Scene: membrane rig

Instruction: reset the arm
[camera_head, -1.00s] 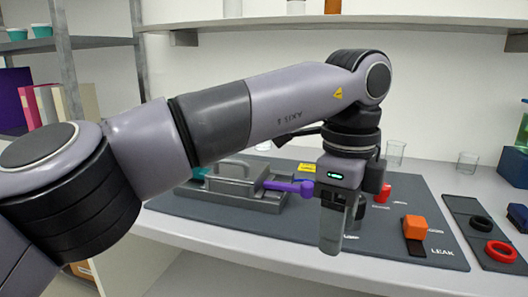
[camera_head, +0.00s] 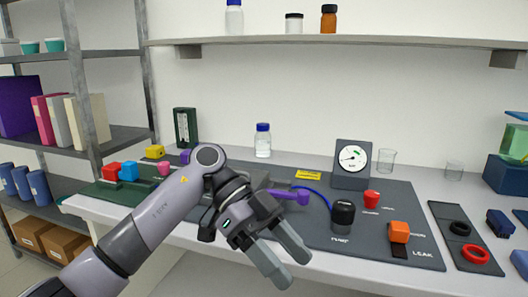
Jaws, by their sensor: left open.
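My left arm comes in from the lower left. Its left gripper (camera_head: 292,268) is open and empty, its two grey fingers apart and pointing down to the right. It is in front of the dark grey rig board (camera_head: 310,236), near the bench's front edge. The purple lever handle (camera_head: 291,195) of the rig shows just beyond the gripper, apart from the fingers. The arm and gripper hide much of the rig's clamp body. My right gripper is out of view.
On the board are a black knob (camera_head: 342,215), a red knob (camera_head: 371,198), an orange block (camera_head: 399,232) and a dial gauge (camera_head: 353,163). A tray with rings (camera_head: 476,255) lies right. A blue-capped bottle (camera_head: 263,141) stands behind. A shelf rack (camera_head: 112,95) stands left.

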